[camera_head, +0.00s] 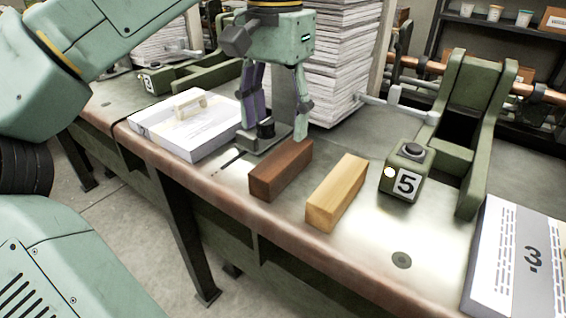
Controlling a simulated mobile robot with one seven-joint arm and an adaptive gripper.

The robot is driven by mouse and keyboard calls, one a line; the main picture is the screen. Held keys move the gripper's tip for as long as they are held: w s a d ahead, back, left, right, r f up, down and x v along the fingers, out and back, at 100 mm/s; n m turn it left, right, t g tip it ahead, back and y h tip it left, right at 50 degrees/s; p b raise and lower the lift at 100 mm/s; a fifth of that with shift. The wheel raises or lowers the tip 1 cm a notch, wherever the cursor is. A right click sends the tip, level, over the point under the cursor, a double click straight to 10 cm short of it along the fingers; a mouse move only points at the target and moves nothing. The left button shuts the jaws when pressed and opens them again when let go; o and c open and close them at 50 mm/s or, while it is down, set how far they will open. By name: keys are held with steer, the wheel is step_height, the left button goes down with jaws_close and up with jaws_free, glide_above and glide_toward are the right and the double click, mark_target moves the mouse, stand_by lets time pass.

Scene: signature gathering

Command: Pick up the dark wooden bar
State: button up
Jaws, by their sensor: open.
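The dark wooden bar (281,171) lies on the workbench (330,243) near its front edge, to the left of a light wooden bar (337,193). My gripper (282,137) points down from above, with its fingers apart and nothing between them. It appears just behind and above the far end of the dark bar; the exact gap cannot be told from this view. The dark bar's top and near end are fully visible.
A green block marked 5 (407,172) with a button stands right of the light bar. Paper stacks (345,60) rise behind my gripper. A white paper bundle (190,125) lies at left, and another marked 3 (520,262) at right.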

mark_target(282, 157)
step_height(282, 157, down, 3)
steer(key=shift+f, duration=0.1)
steer(key=shift+w+d+f, duration=0.1)
steer(key=shift+d+f, duration=0.1)
steer(key=shift+f, duration=1.1)
steer(key=shift+d+f, duration=0.2)
steer(key=shift+f, duration=1.1)
steer(key=shift+c, duration=0.4)
steer(key=c, duration=1.2)
steer(key=shift+o, duration=0.2)
